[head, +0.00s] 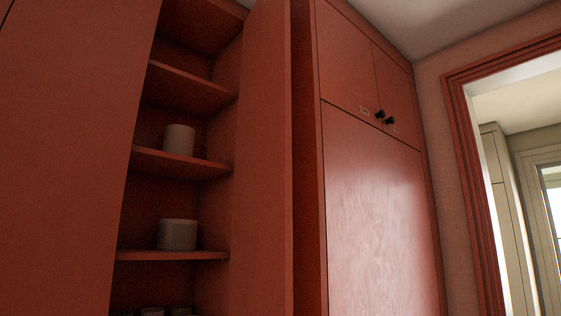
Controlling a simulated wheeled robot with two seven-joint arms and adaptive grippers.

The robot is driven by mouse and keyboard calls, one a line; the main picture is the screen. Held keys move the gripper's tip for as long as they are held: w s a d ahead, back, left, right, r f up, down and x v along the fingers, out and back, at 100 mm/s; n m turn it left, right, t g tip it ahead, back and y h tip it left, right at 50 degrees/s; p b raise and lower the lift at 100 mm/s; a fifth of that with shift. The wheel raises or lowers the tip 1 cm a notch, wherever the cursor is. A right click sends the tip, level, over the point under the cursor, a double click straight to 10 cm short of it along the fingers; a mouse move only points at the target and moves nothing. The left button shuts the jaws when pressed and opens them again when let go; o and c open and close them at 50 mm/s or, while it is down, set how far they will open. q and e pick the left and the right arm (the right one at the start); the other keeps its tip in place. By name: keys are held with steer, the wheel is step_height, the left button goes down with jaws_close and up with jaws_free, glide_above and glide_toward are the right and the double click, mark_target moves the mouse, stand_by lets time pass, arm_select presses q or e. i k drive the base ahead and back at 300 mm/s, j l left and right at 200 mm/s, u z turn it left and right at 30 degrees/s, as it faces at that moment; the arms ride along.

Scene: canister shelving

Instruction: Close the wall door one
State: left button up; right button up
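A tall red wall cupboard stands open, and its inner shelves (182,160) show. A large flat red panel (65,150) fills the left of the head view. A narrower upright red panel (265,160) stands on the right side of the opening. I cannot tell which of these panels is wall door one, and no label on them shows. Neither of my grippers is in view.
Pale canisters (179,139) and (177,234) stand on two shelves; tops of others show at the bottom edge. To the right is a closed red cabinet (370,190) with small upper doors and dark knobs (384,117). A red-framed doorway (470,180) is at far right.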

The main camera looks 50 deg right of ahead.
mark_target(261, 278)
steer(key=l+z, duration=0.35)
steer(key=z, duration=0.15)
steer(key=l+z, duration=0.3)
steer(key=z, duration=0.15)
steer(key=l+z, duration=0.35)
steer(key=z, duration=0.15)
steer(key=i+l+z, duration=0.15)
steer(key=i+l, duration=0.15)
steer(key=l, duration=0.15)
